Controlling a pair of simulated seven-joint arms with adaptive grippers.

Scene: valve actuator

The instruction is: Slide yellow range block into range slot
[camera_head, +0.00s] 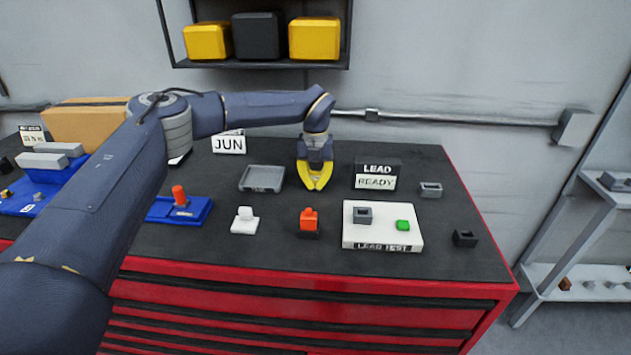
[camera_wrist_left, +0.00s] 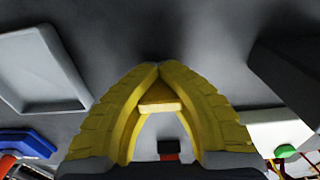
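My left gripper (camera_head: 314,184) is low over the middle of the dark bench top, between a grey tray and the LEAD READY sign. In the left wrist view its ribbed yellow fingers (camera_wrist_left: 158,72) come together at the tips. A smooth yellow piece (camera_wrist_left: 158,98), which looks like the yellow range block, sits between them. No slot is labelled as the range slot. Slotted pieces are a grey one (camera_head: 362,215) on the white LEAD TEST board (camera_head: 375,235), a grey one (camera_head: 431,189) and a black one (camera_head: 465,238). My right gripper is out of view.
The grey tray (camera_head: 262,178) lies left of the gripper, the LEAD READY sign (camera_head: 377,173) right. Nearer the front are a white piece (camera_head: 244,221), an orange piece on a black base (camera_head: 308,221) and a blue base with an orange knob (camera_head: 180,195). A green button (camera_head: 404,225) is on the board.

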